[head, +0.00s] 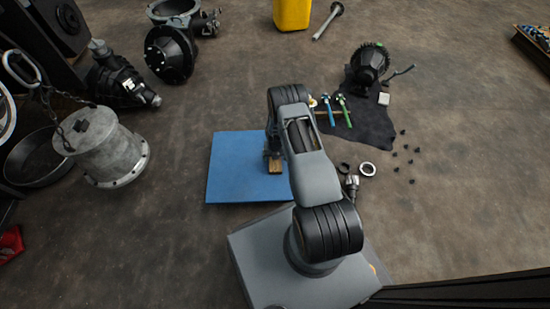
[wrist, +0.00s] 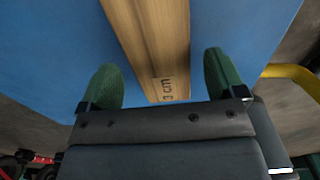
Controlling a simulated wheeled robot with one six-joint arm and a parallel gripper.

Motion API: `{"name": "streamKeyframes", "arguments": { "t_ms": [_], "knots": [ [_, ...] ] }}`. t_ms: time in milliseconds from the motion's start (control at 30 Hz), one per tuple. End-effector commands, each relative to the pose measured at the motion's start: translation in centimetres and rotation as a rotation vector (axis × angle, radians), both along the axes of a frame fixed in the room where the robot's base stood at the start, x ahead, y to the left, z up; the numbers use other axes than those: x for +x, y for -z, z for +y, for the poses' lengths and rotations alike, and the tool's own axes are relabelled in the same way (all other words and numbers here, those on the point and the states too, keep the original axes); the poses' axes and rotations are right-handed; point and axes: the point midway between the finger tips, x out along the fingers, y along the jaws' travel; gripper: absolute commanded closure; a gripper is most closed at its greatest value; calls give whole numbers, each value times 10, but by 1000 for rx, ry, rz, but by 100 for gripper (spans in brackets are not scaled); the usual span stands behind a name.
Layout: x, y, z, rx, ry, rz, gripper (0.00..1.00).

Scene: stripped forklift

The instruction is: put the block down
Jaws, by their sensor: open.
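In the head view the block (head: 275,168) shows only as a small tan piece by my gripper (head: 273,155), at the mat's right side. In the wrist view my gripper (wrist: 160,85) has its two green fingertips apart, one on each side of the block's near end, with gaps between. The fingers are open and hold nothing. My arm hides part of the mat and the gripper in the head view.
A grey flanged cylinder (head: 103,148) with a chain stands left of the mat. A dark cloth (head: 365,122) with tools lies to the right, near metal rings (head: 367,169) and small bolts. A yellow container (head: 291,14) stands at the back. The mat's left part is bare.

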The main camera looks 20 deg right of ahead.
Motion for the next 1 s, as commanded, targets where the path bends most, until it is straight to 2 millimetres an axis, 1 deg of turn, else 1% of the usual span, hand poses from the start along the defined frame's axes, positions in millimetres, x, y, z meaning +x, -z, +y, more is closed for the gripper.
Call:
{"name": "streamKeyframes", "arguments": {
  "t_ms": [33, 200, 300, 400, 567, 667, 767, 867, 900, 967, 1000],
  "knots": [
    [1, -16, 0, 0, 0, -1, 11],
    [0, -50, 0, 0, 0, 0, 11],
    [0, -67, 0, 0, 0, -1, 11],
    [0, -80, 0, 0, 0, -1, 11],
    [0, -95, 0, 0, 3, -1, 11],
    [3, -111, 1, -1, 45, -6, 11],
    [10, -144, 6, -3, 172, -23, 11],
    [14, -196, 14, 1, 390, -46, 11],
    [14, -220, 18, 4, 497, -56, 11],
    [10, -256, 26, 12, 666, -70, 11],
    [5, -279, 31, 20, 781, -79, 11]
  ]
}}
